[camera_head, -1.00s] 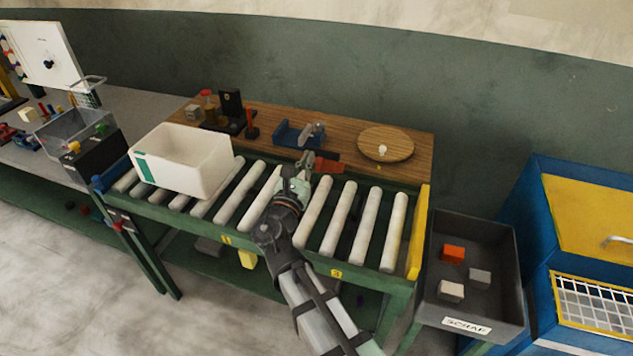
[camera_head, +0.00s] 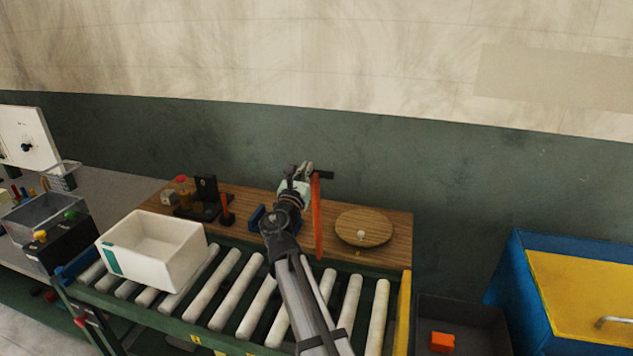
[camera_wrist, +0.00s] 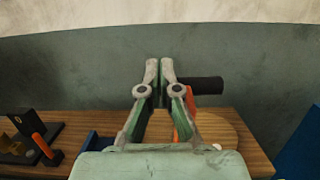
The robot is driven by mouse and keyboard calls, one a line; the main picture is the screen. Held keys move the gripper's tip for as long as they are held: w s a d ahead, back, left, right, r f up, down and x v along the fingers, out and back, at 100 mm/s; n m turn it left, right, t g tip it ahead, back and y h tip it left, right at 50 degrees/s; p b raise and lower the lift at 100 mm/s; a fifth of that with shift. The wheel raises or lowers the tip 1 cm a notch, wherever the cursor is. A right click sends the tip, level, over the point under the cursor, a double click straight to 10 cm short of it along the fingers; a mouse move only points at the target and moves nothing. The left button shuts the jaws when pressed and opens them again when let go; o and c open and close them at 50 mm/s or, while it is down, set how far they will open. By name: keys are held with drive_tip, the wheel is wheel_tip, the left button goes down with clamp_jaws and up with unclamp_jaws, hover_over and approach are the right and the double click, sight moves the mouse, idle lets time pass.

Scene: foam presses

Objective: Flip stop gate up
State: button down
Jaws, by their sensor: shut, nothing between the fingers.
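The stop gate (camera_head: 317,220) is an orange-red bar standing upright at the back edge of the roller conveyor. A black handle (camera_head: 324,175) sticks out to the right at its top. My gripper (camera_head: 302,168) is raised beside the top of the gate, on its left. In the wrist view my gripper (camera_wrist: 160,68) has its fingers together with nothing between them. The black handle (camera_wrist: 206,85) lies just right of the fingers, and part of the orange bar (camera_wrist: 190,100) shows behind the right finger. Whether the fingers touch the handle is unclear.
A white bin (camera_head: 155,252) stands on the rollers at left. A wooden shelf (camera_head: 395,225) behind the conveyor holds a round board (camera_head: 364,229), a blue fixture (camera_head: 258,217) and small items. A dark scrap tray (camera_head: 470,318) and a blue cabinet (camera_head: 520,260) stand at right.

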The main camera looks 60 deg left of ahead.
drive_tip(key=shift+w+a, duration=0.2)
drive_tip(key=shift+r, duration=0.1)
drive_tip(key=s+d+r+p, duration=0.4)
drive_tip(key=s+r+p, duration=0.1)
drive_tip(key=r, duration=0.2)
drive_tip(key=shift+s+d, duration=0.15)
drive_tip(key=shift+d, duration=0.1)
idle(0.3)
drive_tip(key=shift+r, duration=0.1)
idle(0.3)
